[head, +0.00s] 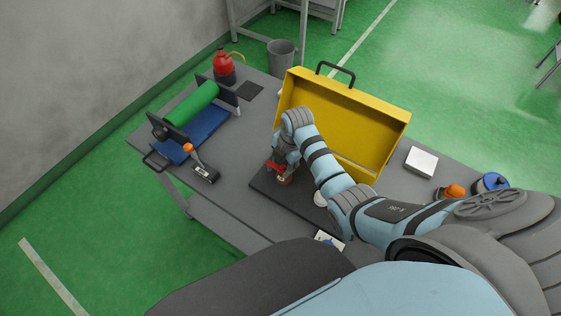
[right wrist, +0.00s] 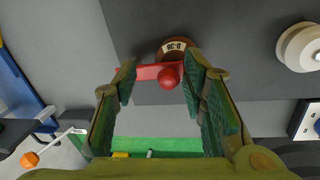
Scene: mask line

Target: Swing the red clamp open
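The red clamp (right wrist: 147,72) is a short bar with a round knob, lying beside a brown round piece with a pale label (right wrist: 178,46) on a dark plate (right wrist: 235,84). In the head view the clamp (head: 275,167) shows under my right gripper (head: 282,163), partly hidden by it. In the right wrist view my right gripper (right wrist: 160,77) is open, one green-padded finger on each side of the knob. The left finger overlaps the bar's far end; I cannot tell whether it touches. My left gripper is not in view.
A yellow open case (head: 345,115) stands behind my right arm. A white round piece (right wrist: 300,47) sits on the plate to the right. A green roll (head: 192,104) on a stand and an orange-knobbed device (head: 203,172) are at left. A white block (head: 421,162) lies at right.

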